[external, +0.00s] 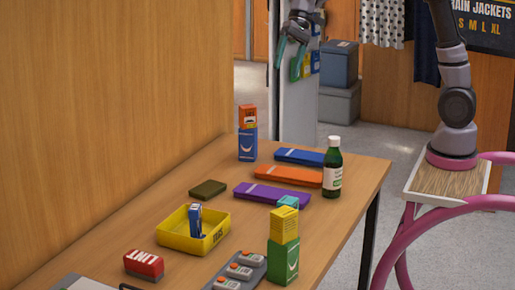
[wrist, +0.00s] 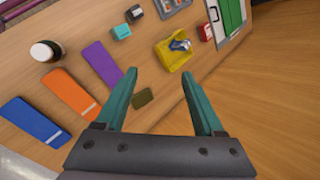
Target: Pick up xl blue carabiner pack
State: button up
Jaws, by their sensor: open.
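Several blue things lie on the wooden table (external: 150,215), and I cannot tell which is the xl blue carabiner pack. A long flat blue pack (external: 300,156) lies at the far end; it also shows at the lower left of the wrist view (wrist: 32,120). A small blue item (external: 196,220) is upright inside the yellow bin (external: 215,238); it shows there in the wrist view (wrist: 180,44). A blue box (external: 247,145) with an orange top stands near the wooden wall. My gripper (external: 291,52) is open and empty, high beyond the table's far end; its teal fingers (wrist: 159,73) are spread.
A green box (external: 283,262) and a red box (external: 144,264) stand nearer. Bare tabletop lies left of the bin.

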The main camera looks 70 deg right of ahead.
jog(key=w+a+f+m+g+y, duration=0.1)
jog(key=w+a+f+g+y, duration=0.15)
jog(key=w+a+f, duration=0.5)
jog(key=m+g+y, duration=0.3)
jog(key=m+y, duration=0.4)
jog(key=y, duration=0.1)
send_near(195, 211)
jog(key=d, duration=0.1)
jog(key=w+d+f, duration=0.1)
jog(key=d, duration=0.1)
jog(key=shift+w+f, duration=0.1)
jog(key=shift+w, duration=0.1)
jog(key=shift+a+f, duration=0.15)
jog(key=shift+f, duration=0.05)
jog(key=x, duration=1)
jog(key=shift+s+a+r, duration=0.1)
jog(key=shift+a+r, duration=0.05)
jog(key=shift+a, duration=0.1)
grip_shut()
